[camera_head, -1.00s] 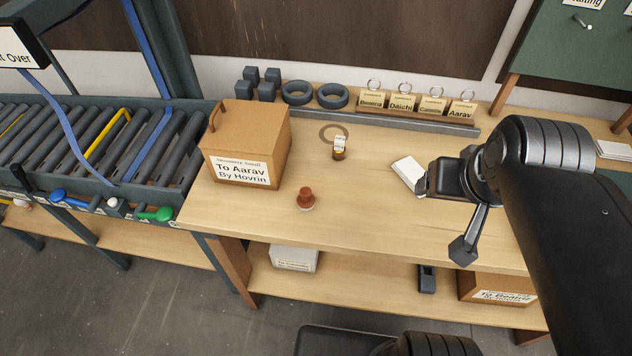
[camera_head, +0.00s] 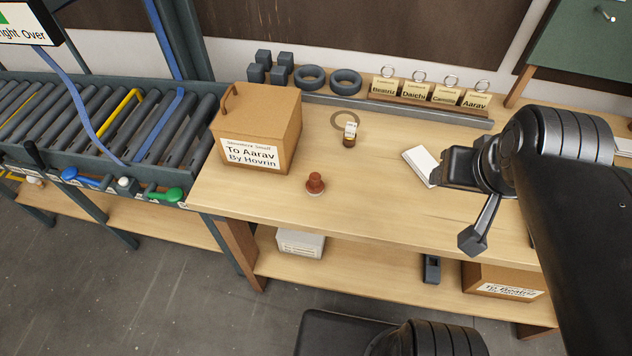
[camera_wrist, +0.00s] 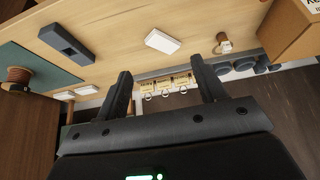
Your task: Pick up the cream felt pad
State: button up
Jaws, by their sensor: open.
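A flat off-white rectangular pad (camera_head: 420,164) lies on the wooden bench, just left of the end of my arm in the head view. It fits the cream felt pad, though I cannot confirm that it is felt. In the wrist view the pad (camera_wrist: 163,41) lies beyond the fingertips, apart from them, with its whole top visible. My gripper (camera_wrist: 161,67) has its two dark fingers spread, with nothing between them. In the head view the arm partly blocks the bench beside the pad, and the fingers cannot be made out clearly.
A cardboard box (camera_head: 258,115), a red-brown stamp-like piece (camera_head: 315,183) and a small tagged bottle (camera_head: 350,136) stand left of the pad. Name tags (camera_head: 429,92) line the back rail. The wrist view shows a dark block (camera_wrist: 67,43) on the bench. The bench front is mostly clear.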

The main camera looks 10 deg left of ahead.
jog(key=n+g, duration=0.2)
jog(key=g, duration=0.4)
send_over(315, 176)
jog(key=s, duration=0.1)
notch_tip(315, 176, down, 12)
notch_tip(315, 176, down, 6)
jog(key=shift+a+r, duration=0.1)
jog(key=shift+w+f, duration=0.2)
jog(key=shift+f, duration=0.65)
jog(key=shift+w+f, duration=0.2)
jog(key=shift+f, duration=0.65)
jog(key=shift+w+f, duration=0.2)
jog(key=shift+f, duration=0.65)
jog(key=shift+c, duration=0.4)
jog(key=c, duration=1)
